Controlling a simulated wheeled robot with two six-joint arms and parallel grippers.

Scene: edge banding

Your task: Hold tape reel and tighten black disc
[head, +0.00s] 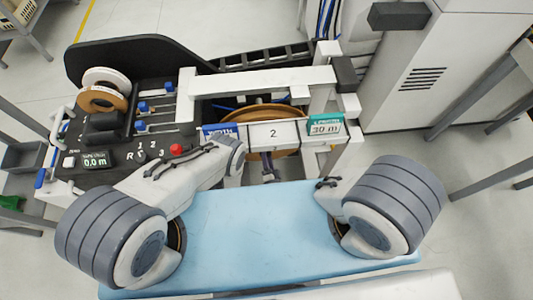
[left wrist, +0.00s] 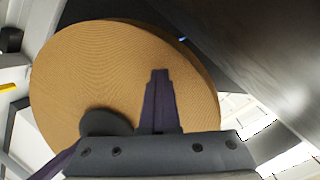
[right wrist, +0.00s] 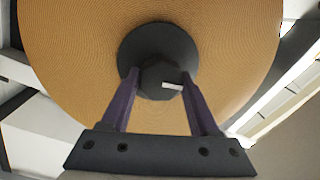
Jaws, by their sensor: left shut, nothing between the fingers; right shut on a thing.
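The tape reel (head: 262,116) is a large brown roll, partly hidden behind the white crossbar in the head view. Its flat face fills much of the left wrist view (left wrist: 95,65) and the right wrist view (right wrist: 75,60). The black disc (right wrist: 150,38) sits at the reel's centre with a faceted knob (right wrist: 160,75). My right gripper (right wrist: 160,80) is shut on this knob, one finger on each side. My left gripper (left wrist: 159,72) is shut and empty, its fingers together in front of the reel face; whether they touch it cannot be told. A dark round part (left wrist: 104,122) shows beside them.
The white crossbar (head: 273,134) marked 2 carries a green display (head: 324,125). A control panel (head: 95,160) with a red button (head: 176,149) lies at the left. A light blue surface (head: 265,235) is clear in front. A grey cabinet (head: 430,75) stands at the right.

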